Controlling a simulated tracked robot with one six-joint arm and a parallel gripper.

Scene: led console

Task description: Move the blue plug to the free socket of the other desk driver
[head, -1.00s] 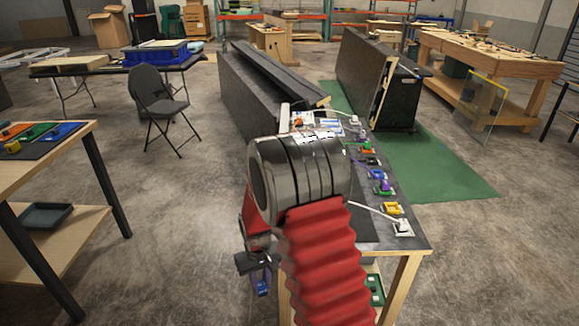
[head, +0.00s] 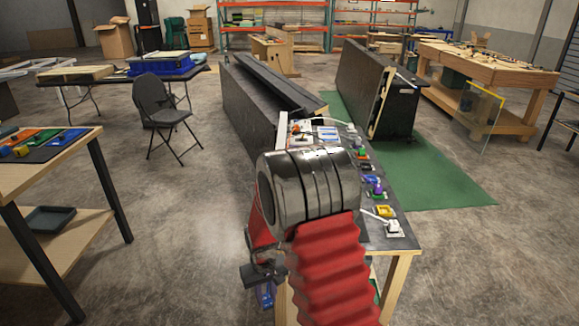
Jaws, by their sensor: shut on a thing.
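My gripper (head: 262,272) hangs low in front of the near bench's left side, apart from the bench. It is shut on a small blue piece, which I take to be the blue plug (head: 265,295); it sticks out below the jaws and is partly hidden. On the black-topped bench (head: 405,243) a row of small devices runs along the right side: a green one (head: 362,153), a purple one (head: 376,187), a yellow one (head: 384,211) and a white one with a cable (head: 393,227). Their sockets are too small to tell apart. My arm hides the bench's middle.
A wooden table (head: 95,133) at the left carries orange, green and blue pieces on a dark mat. A folding chair (head: 160,105) stands behind it. Concrete floor (head: 185,225) is clear between that table and the bench. A green mat (head: 450,185) lies at the right.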

